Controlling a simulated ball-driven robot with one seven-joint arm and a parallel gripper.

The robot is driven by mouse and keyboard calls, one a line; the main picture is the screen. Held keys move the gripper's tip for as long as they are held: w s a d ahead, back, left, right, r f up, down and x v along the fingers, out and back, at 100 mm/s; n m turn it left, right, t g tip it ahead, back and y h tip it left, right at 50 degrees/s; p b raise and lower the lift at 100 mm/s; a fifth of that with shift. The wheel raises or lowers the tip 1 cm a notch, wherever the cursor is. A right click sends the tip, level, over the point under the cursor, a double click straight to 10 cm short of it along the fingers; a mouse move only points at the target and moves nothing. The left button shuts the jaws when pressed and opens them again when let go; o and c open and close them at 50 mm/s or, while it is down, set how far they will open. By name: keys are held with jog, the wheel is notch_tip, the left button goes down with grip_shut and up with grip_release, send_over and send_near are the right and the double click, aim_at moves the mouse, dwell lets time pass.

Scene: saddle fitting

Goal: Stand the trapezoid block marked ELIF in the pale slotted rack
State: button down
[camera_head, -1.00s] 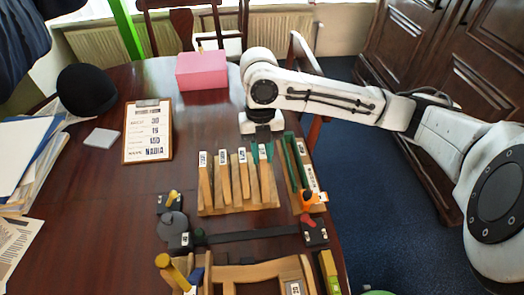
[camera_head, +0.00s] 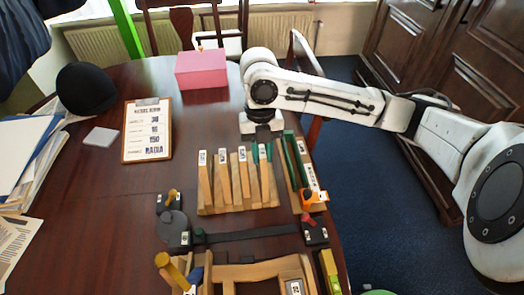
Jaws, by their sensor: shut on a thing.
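The pale wooden slotted rack (camera_head: 238,209) stands on the table's right half and holds several upright wooden blocks with small white labels. My gripper (camera_head: 262,148) reaches down from behind, over the rack's right end. Its green fingers are shut on the rightmost labelled block (camera_head: 265,176), near its top. That block stands upright in line with the others, low at the rack; I cannot tell whether its foot is fully in a slot. The labels are too small to read, so which block is marked ELIF is not clear.
A second holder with green upright pieces (camera_head: 291,160) is close on the right. A dark strap-like bar (camera_head: 245,235) and a wooden frame (camera_head: 255,272) lie in front. A pink box (camera_head: 202,71) and clipboard (camera_head: 148,132) are farther off. The table's middle left is clear.

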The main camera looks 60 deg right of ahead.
jog(key=shift+c, duration=2.4)
grip_release()
jog(key=shift+r, duration=0.15)
jog(key=shift+r+p, duration=2)
jog(key=shift+r, duration=0.4)
jog(key=shift+r, duration=0.1)
jog(key=shift+r+p, duration=1.2)
jog(key=shift+r, duration=0.2)
